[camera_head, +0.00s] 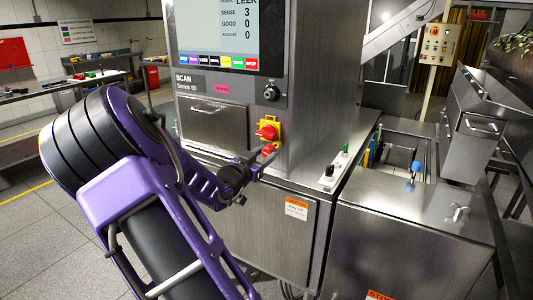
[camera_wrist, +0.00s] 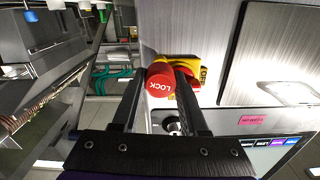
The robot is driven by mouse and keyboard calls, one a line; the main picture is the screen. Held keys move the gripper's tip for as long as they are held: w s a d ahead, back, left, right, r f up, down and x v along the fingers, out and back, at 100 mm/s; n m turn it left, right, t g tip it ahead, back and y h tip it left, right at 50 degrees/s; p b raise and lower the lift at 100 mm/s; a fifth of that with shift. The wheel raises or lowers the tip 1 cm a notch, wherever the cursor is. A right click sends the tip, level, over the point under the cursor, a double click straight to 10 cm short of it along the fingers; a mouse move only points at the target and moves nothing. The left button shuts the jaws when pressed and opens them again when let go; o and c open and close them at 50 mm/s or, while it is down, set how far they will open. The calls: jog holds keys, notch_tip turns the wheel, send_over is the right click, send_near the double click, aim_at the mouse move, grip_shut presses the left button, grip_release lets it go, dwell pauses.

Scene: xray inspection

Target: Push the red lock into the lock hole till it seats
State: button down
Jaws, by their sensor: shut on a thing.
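The red lock (camera_wrist: 160,85), a round piece marked LOCK, sits between the two fingers of my gripper (camera_wrist: 160,76). My gripper is shut on it. In the head view the red lock (camera_head: 268,149) shows just below the red and yellow rotary switch (camera_head: 267,130) on the machine's front. In the wrist view the switch (camera_wrist: 187,66), with OFF lettering, lies right behind the lock. The lock hole is not visible; the lock and fingers cover that area. I cannot tell whether the lock touches the switch or how deep it sits.
The steel scanner cabinet (camera_head: 235,225) stands close in front, with a black knob (camera_head: 271,92) above the switch and a drawer (camera_head: 215,122) to the left. A ledge with small buttons (camera_head: 336,168) is to the right.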

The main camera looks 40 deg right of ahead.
jog(key=shift+x, duration=1.3)
dwell(2.9)
jog(key=shift+c, duration=1.8)
grip_release()
